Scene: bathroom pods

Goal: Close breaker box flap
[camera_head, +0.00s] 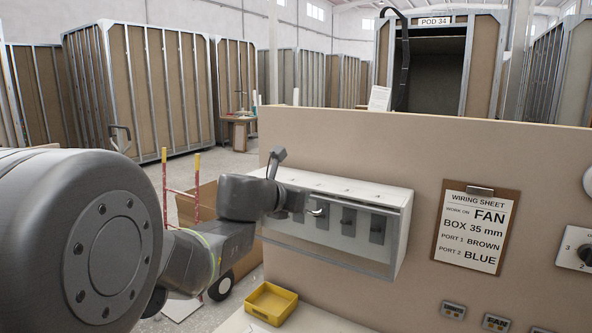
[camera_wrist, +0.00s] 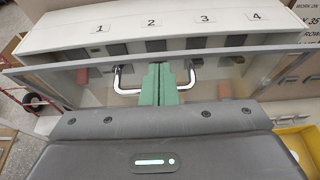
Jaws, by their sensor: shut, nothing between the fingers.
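The breaker box (camera_head: 360,190) is a white, long box on the beige panel, with dark breakers inside. In the wrist view its top (camera_wrist: 175,18) carries labels 1 to 4. Its clear flap has a grey frame (camera_wrist: 60,65) with a metal U-shaped handle (camera_wrist: 120,82), which also shows in the head view (camera_head: 317,212). In the wrist view the flap's upper edge stands out from the box, with breakers visible in the gap. My gripper (camera_wrist: 158,68) has green fingers, shut together and empty, between the handle's two ends. Whether they touch the flap is unclear.
A wiring sheet clipboard (camera_head: 470,225) hangs right of the box, with a dial (camera_head: 580,252) beyond it. A yellow tray (camera_head: 271,302) sits below on a pale surface. A red hand truck (camera_head: 180,185) stands on the floor behind my arm.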

